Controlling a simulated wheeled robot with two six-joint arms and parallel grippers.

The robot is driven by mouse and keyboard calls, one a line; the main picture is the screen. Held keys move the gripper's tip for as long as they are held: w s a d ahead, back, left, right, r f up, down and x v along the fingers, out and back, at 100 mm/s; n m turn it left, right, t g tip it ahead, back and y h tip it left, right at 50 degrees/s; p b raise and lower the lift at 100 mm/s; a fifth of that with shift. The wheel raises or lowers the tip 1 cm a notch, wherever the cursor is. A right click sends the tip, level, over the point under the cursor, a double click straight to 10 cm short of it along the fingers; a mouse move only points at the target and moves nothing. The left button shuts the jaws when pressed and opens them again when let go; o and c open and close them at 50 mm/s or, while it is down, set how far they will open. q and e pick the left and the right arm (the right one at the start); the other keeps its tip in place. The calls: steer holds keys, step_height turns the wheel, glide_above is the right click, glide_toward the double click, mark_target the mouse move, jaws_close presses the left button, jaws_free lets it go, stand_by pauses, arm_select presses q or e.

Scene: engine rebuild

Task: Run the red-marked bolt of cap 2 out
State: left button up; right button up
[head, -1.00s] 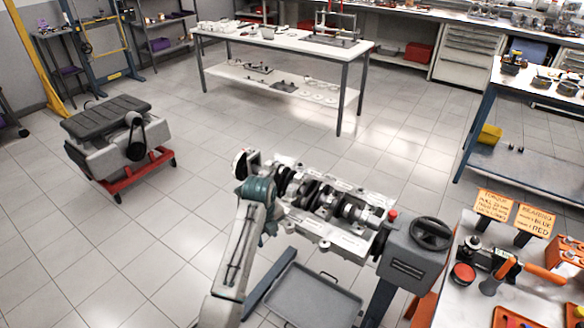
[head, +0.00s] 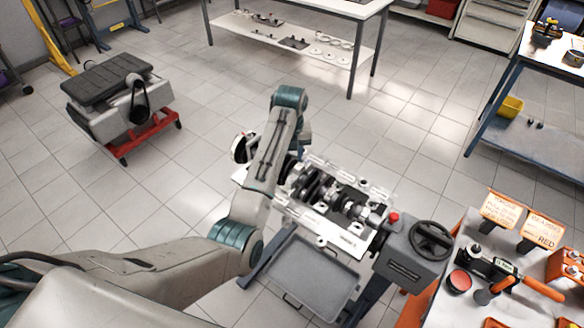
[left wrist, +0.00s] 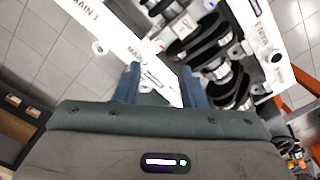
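The engine block (head: 334,232) sits on a stand with its crankshaft (head: 347,208) showing along the middle. The left wrist view also shows the block's white rail (left wrist: 108,32) and the dark crankshaft (left wrist: 205,42). My left gripper (left wrist: 158,86) is open, its two blue fingers apart over the rail with nothing clearly between them. In the head view my own arm hides most of this gripper above the block's left part. A small reddish spot (left wrist: 162,46) shows beyond the fingertips; I cannot tell if it is the red-marked bolt. Cap 2 cannot be singled out. My right gripper is out of view.
A grey drip tray (head: 312,278) is below the block. A grey stand head with a handwheel (head: 431,240) is at its right end. A bench (head: 452,310) at right holds tools and orange signs (head: 502,209). Another engine (head: 122,98) stands at left. Floor between is clear.

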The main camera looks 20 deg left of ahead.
mark_target(290, 178)
arm_select(q)
step_height(290, 178, down, 8)
steer(key=shift+w+r+p, duration=0.15)
steer(key=shift+r+p, duration=0.05)
steer(key=shift+p, duration=0.85)
steer(key=shift+f, duration=0.35)
steer(key=shift+s+f, duration=0.15)
steer(key=shift+s, duration=0.1)
steer(key=shift+w, duration=0.15)
jaws_close()
